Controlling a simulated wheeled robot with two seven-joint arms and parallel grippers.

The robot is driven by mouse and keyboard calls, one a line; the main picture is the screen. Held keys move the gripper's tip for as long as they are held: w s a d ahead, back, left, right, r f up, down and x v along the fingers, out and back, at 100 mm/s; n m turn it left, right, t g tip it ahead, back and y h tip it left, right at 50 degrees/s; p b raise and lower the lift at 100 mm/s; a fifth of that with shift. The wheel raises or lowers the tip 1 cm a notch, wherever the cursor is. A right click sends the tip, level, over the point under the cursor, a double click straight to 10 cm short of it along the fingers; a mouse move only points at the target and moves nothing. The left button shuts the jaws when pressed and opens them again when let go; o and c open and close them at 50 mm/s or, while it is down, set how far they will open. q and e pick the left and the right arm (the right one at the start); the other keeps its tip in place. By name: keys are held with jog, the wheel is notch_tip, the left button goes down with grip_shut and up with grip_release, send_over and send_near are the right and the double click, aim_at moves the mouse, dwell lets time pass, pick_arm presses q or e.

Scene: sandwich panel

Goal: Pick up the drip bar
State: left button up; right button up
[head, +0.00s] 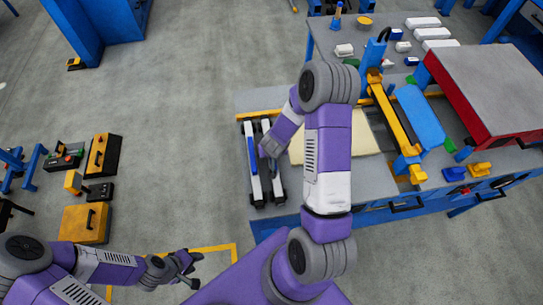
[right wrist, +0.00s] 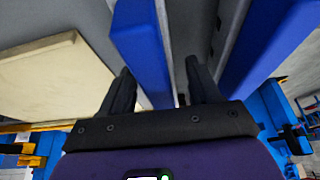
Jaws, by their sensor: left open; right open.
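Two long narrow bars lie side by side at the left end of the workbench; I cannot tell which is the drip bar. The left bar (head: 252,165) shows a blue strip and white. The right bar (head: 278,188) is white and dark, partly hidden by my right gripper (head: 268,148). In the right wrist view my right gripper (right wrist: 158,68) is open, with one blue bar (right wrist: 138,45) running between its fingers, not clasped. Another blue bar (right wrist: 268,45) runs to the right. My left gripper (head: 188,268) is open and empty, low over the floor, far from the bars.
A cream panel (head: 367,138) lies on the bench (head: 375,185) right of the bars, close to my right arm; it also shows in the right wrist view (right wrist: 60,75). A blue and yellow press frame (head: 395,115) and a red box (head: 490,85) stand further right.

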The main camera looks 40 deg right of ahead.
jog(key=shift+c, duration=0.3)
grip_shut()
jog(key=shift+r, duration=0.15)
